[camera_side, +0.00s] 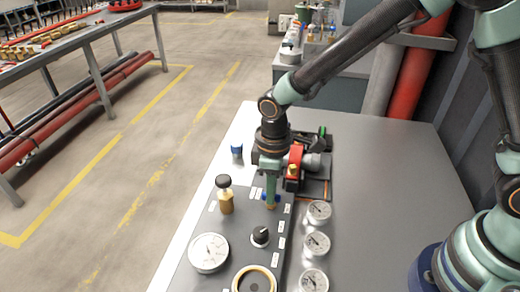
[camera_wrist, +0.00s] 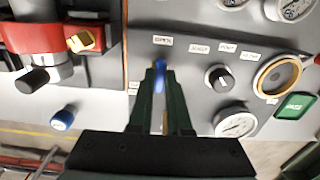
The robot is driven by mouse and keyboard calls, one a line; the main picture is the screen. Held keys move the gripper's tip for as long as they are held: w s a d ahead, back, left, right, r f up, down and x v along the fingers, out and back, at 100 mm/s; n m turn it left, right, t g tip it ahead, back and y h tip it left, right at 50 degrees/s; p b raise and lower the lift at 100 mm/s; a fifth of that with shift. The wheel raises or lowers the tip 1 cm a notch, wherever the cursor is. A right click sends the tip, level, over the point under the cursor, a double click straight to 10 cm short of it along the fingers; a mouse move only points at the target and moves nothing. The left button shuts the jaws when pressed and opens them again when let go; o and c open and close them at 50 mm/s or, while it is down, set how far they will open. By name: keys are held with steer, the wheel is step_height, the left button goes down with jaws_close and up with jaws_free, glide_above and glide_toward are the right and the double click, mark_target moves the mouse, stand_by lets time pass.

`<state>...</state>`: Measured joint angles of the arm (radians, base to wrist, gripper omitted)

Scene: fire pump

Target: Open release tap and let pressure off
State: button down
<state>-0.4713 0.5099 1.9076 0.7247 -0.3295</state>
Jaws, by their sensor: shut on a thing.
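The release tap (camera_wrist: 159,76), with a small blue handle, is on the grey panel below a white label. My gripper (camera_wrist: 160,70) is shut on the blue handle, with a dark finger on each side of it.
A black selector knob (camera_side: 260,235) and a large gauge (camera_side: 209,252) are nearby. A black-capped brass fitting (camera_side: 225,197) stands left of my gripper. Small gauges (camera_side: 317,243) line the right. A red block (camera_side: 295,165) is close behind. Another blue knob (camera_side: 237,150) sits farther back.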

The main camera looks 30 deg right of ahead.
steer(key=c, duration=0.9)
jaws_free()
steer(key=shift+o, duration=0.2)
steer(key=shift+r, duration=0.15)
step_height(320, 180, up, 12)
steer(key=s+d+r+m+t, duration=0.2)
steer(key=s+d+r+m, duration=0.1)
steer(key=d, duration=0.6)
steer(key=s+d+r+m+t, duration=0.3)
steer(key=d+m, duration=0.3)
steer(key=d, duration=0.3)
steer(key=shift+s+d+r+t, duration=0.2)
steer(key=shift+s+r+t, duration=0.1)
steer(key=shift+s+r, duration=0.45)
steer(key=shift+o, duration=0.3)
